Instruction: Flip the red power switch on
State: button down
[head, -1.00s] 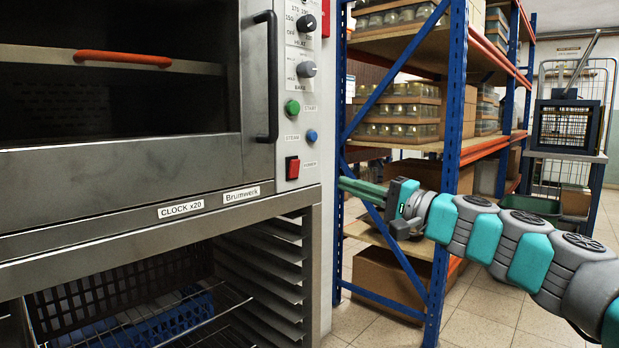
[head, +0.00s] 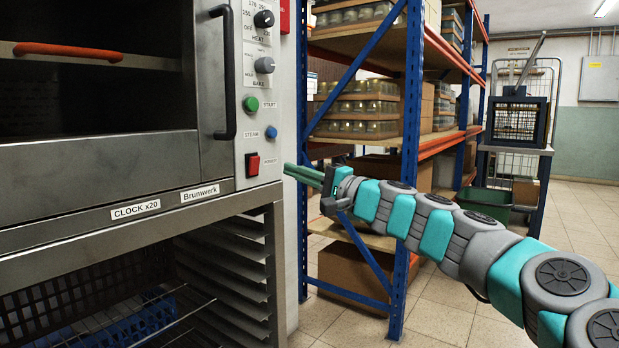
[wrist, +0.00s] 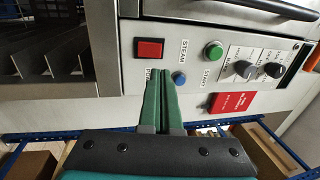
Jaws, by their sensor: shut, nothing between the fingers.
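The red power switch (head: 253,164) is a small red rocker in a dark frame, low on the oven's control panel (head: 262,95). It also shows in the wrist view (wrist: 150,48), upper middle. My gripper (head: 287,169) is to the right of the switch in the head view, with its green fingers pointing left toward the panel's edge. In the wrist view the fingertips (wrist: 160,74) are together and empty, close to the switch and over part of the small label beside it. Whether they touch the panel cannot be told.
Near the switch are a blue button (head: 271,132), a green button (head: 251,104) and two dark knobs (head: 264,65). A long dark handle (head: 224,72) stands out left of the panel. A blue-posted shelf (head: 411,130) with jars is behind my arm.

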aim_at(259, 157)
jog(key=x, duration=0.7)
jog(key=shift+w+a, duration=0.2)
jog(key=shift+w+a+r+p, duration=0.15)
jog(key=shift+r+p, duration=0.35)
jog(key=shift+p, duration=0.65)
jog(key=shift+a+f+h, duration=0.15)
jog(key=shift+f+h, duration=0.1)
jog(key=shift+h, duration=0.15)
jog(key=s+d+r, duration=0.2)
jog(key=s+d, duration=0.6)
jog(key=d, duration=0.3)
jog(key=shift+s+r, duration=0.25)
jog(key=shift+r, duration=0.05)
